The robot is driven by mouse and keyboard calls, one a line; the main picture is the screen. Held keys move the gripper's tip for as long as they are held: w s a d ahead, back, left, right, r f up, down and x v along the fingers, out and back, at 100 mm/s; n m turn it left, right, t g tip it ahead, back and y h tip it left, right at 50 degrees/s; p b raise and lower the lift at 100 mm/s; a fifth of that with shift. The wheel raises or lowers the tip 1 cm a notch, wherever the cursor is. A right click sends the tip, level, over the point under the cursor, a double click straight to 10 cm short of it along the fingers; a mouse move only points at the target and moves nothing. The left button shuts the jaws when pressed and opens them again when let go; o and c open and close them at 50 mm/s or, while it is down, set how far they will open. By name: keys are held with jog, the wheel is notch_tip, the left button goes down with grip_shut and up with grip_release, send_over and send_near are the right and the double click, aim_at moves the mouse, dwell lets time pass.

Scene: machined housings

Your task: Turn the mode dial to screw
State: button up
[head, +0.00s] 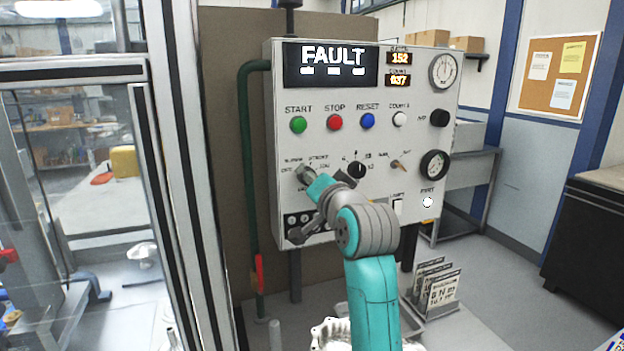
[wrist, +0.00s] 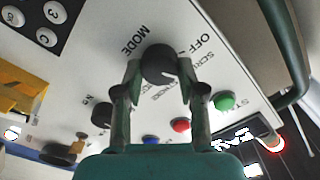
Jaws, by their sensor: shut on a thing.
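The mode dial (wrist: 160,62) is a dark round knob on the pale control panel (head: 380,140). In the wrist view the word MODE and labels including OFF and SCREW are printed around it. My gripper (head: 307,176) reaches the dial at the panel's lower left and hides most of it in the head view. In the wrist view my gripper (wrist: 160,68) has one finger on each side of the dial, shut on it. I cannot clearly tell which label the dial's pointer faces.
The panel's screen (head: 330,66) reads FAULT. Green (head: 298,125), red (head: 335,122) and blue (head: 367,121) buttons sit above the dial. Another black selector (head: 357,170) is to its right. A green pipe (head: 246,170) runs down the panel's left side.

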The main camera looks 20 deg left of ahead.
dwell(0.3)
jog(key=o, duration=1.1)
jog(key=shift+d, duration=0.1)
jog(key=v, duration=1.1)
jog(key=shift+s+d, duration=0.2)
jog(key=shift+s, duration=0.15)
